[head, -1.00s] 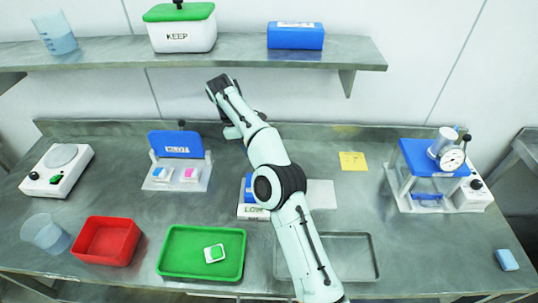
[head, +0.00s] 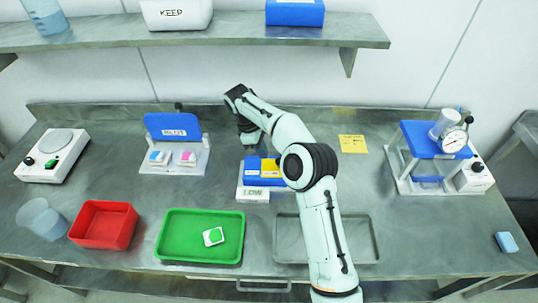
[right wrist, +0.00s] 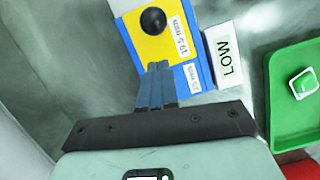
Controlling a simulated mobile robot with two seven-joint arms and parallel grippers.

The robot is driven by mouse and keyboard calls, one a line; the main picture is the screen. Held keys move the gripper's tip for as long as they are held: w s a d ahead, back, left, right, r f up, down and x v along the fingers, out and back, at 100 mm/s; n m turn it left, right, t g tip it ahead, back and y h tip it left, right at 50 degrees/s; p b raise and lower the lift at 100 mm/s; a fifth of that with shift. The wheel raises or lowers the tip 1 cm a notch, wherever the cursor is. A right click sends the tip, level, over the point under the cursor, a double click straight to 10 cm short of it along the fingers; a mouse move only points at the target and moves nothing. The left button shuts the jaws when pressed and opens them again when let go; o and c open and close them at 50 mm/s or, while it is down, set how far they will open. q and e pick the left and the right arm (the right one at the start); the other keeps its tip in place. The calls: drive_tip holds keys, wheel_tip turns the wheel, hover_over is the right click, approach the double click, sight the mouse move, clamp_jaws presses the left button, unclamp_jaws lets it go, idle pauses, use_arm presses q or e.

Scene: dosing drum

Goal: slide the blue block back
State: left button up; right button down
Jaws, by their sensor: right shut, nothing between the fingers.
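The blue block (head: 251,164) sits mid-bench behind a white LOW label (head: 253,194), beside a yellow block (head: 270,167). In the right wrist view the blue block (right wrist: 196,76) and the yellow block (right wrist: 150,45) both carry printed labels, and the yellow one has a black knob. My right gripper (head: 250,140) is just behind the blocks, pointing down. In the right wrist view its fingers (right wrist: 157,82) are shut and empty, overlapping the blue block's edge; I cannot tell whether they touch it. My left gripper is not in view.
A green tray (head: 162,251) and a red bin (head: 104,206) stand front left. A MILD7-like blue panel (head: 172,122) stands behind small bottles or packs. A blue-topped gauge stand (head: 434,137) is at right. The bench between yellow note (head: 352,144) and stand is clear.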

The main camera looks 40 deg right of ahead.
drive_tip(key=shift+s+d+f, duration=0.1)
drive_tip(key=shift+s+d, duration=0.2)
drive_tip(key=shift+s, duration=0.25)
drive_tip(key=shift+s+d+f, duration=0.1)
drive_tip(key=shift+s+d, duration=0.2)
drive_tip(key=shift+s, duration=0.2)
drive_tip(key=shift+d, duration=0.15)
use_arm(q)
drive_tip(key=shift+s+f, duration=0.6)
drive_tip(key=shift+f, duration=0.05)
use_arm(e)
drive_tip(key=shift+w, duration=0.1)
use_arm(q)
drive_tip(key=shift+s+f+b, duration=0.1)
drive_tip(key=shift+b, duration=0.25)
use_arm(e)
drive_tip(key=s+d, duration=1)
drive_tip(key=d, duration=0.2)
drive_tip(key=shift+s+d, duration=0.1)
drive_tip(key=shift+s, duration=0.05)
